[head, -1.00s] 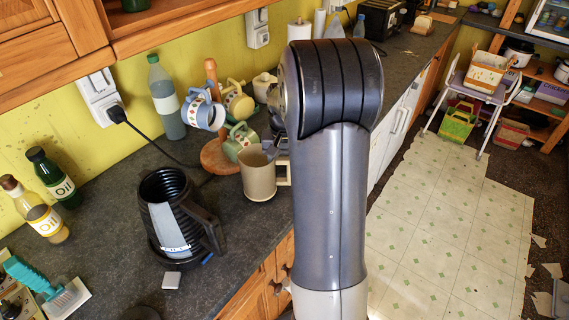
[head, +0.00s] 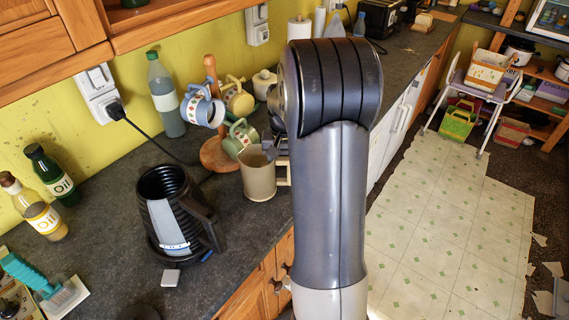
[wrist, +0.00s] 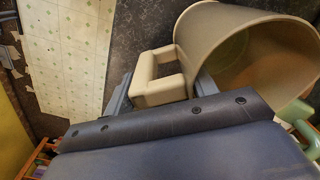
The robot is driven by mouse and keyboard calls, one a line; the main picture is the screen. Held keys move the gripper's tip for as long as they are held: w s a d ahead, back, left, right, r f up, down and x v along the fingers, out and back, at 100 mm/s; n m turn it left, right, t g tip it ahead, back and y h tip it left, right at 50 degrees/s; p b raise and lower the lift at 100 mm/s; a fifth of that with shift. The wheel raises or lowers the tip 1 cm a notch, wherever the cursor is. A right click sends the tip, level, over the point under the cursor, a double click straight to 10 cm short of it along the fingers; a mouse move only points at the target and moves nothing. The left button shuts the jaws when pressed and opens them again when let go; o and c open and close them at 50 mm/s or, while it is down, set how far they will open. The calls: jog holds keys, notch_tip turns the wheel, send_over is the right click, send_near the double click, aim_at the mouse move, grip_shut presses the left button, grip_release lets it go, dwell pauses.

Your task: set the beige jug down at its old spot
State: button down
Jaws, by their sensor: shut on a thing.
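The beige jug (head: 258,175) is upright at the counter's front edge, to the right of the black kettle. In the wrist view the jug (wrist: 245,50) shows its open top and its handle. My gripper (wrist: 160,90) is shut on the handle, with a finger on each side of it. In the head view my arm hides most of the gripper (head: 277,148) and part of the handle. I cannot tell whether the jug's base touches the counter (head: 225,238).
The black kettle (head: 178,220) stands to the left of the jug. A wooden mug tree (head: 211,75) with several mugs is close behind it, and a green mug (head: 238,138) hangs near the jug. Oil bottles (head: 50,172) stand at far left. Bare counter lies between kettle and jug.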

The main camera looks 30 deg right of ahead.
jog(key=shift+c, duration=2.2)
grip_release()
jog(key=shift+r, duration=0.1)
jog(key=shift+r+p, duration=3.15)
jog(key=shift+r, duration=0.8)
notch_tip(320, 180, up, 11)
jog(key=b, duration=0.1)
jog(key=shift+b, duration=0.35)
jog(key=shift+f, duration=0.2)
